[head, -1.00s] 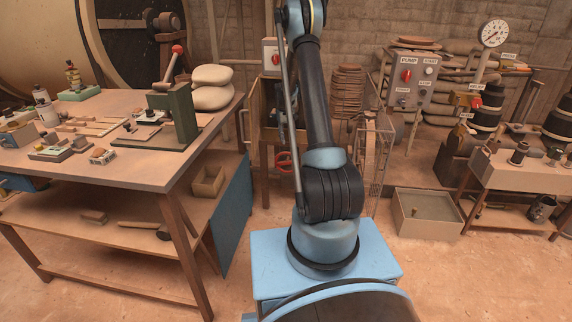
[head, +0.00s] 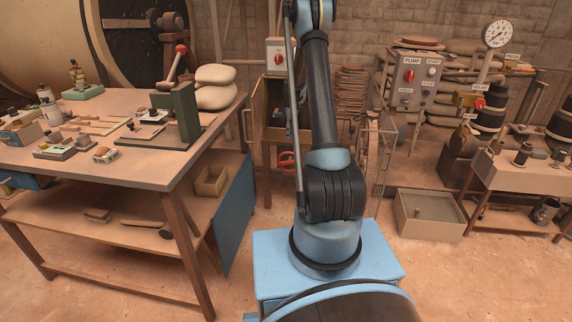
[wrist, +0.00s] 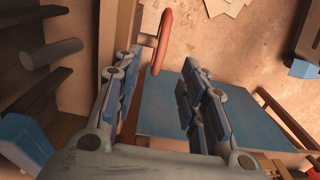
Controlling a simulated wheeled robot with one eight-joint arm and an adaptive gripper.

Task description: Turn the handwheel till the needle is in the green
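The handwheel (head: 287,162) is a small red wheel low in the middle of the head view, just left of my arm and partly hidden by it. In the wrist view a red bar (wrist: 163,42), which looks like its rim seen nearly edge-on, lies ahead, between the lines of my two fingers. My gripper (wrist: 157,72) is open, with a wide empty gap; I see no contact with the red bar. The gripper is hidden behind my arm in the head view. The round white gauge (head: 497,34) stands upper right; its needle and green zone are too small to read surely.
A workbench (head: 110,170) with a blue side panel (head: 232,215) stands left of my arm. A wire-mesh cage (head: 372,165) is right of it. A pump control box (head: 417,78) hangs below-left of the gauge. An open bin (head: 428,222) sits on the floor at right.

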